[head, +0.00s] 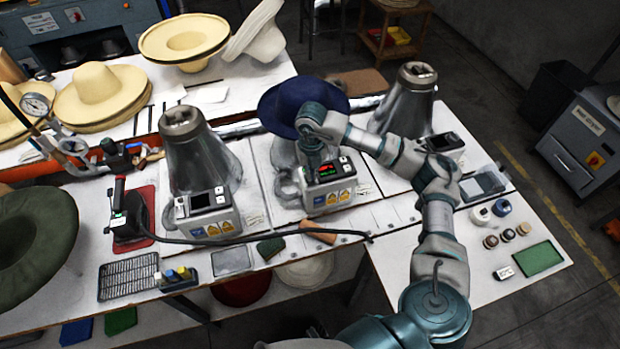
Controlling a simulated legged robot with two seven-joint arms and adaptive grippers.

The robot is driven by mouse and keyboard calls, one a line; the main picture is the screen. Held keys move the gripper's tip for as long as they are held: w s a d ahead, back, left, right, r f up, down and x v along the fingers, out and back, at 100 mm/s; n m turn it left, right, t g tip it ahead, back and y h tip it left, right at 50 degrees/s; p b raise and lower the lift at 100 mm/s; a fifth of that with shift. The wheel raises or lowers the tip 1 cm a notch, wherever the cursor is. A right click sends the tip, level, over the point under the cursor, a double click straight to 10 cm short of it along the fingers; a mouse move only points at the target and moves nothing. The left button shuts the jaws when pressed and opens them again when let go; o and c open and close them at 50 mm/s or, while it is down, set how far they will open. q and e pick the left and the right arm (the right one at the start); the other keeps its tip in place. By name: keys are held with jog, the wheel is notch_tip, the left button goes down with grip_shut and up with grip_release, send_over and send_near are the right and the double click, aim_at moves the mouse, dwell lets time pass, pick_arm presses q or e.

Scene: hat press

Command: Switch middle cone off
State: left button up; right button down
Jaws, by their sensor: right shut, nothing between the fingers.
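The middle cone (285,152) stands behind its control box, with a dark blue hat (285,103) on its top. Its control box (331,194) has a lit display (326,171) with red and green on it. My right gripper (317,162) is shut and empty. It points down at the top of the middle control box, over its display side. I cannot tell whether the fingertips touch the box. My right wrist hides part of the hat and cone. My left gripper is not in view.
The left cone (197,155) and right cone (403,102) stand bare, and their boxes' displays look dark. A steam iron (127,212) stands at left, its hose crossing the front of the table. Straw hats (100,92) lie at the back. Small jars (508,234) stand at right.

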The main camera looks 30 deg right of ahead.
jog(key=shift+s+f+b, duration=0.1)
jog(key=shift+f+b, duration=0.5)
jog(key=shift+f, duration=0.4)
dwell(0.3)
jog(key=shift+r+p, duration=0.7)
jog(key=shift+r, duration=0.2)
jog(key=shift+r+p, duration=1.8)
jog(key=shift+r, duration=0.85)
jog(key=shift+a+f, duration=0.1)
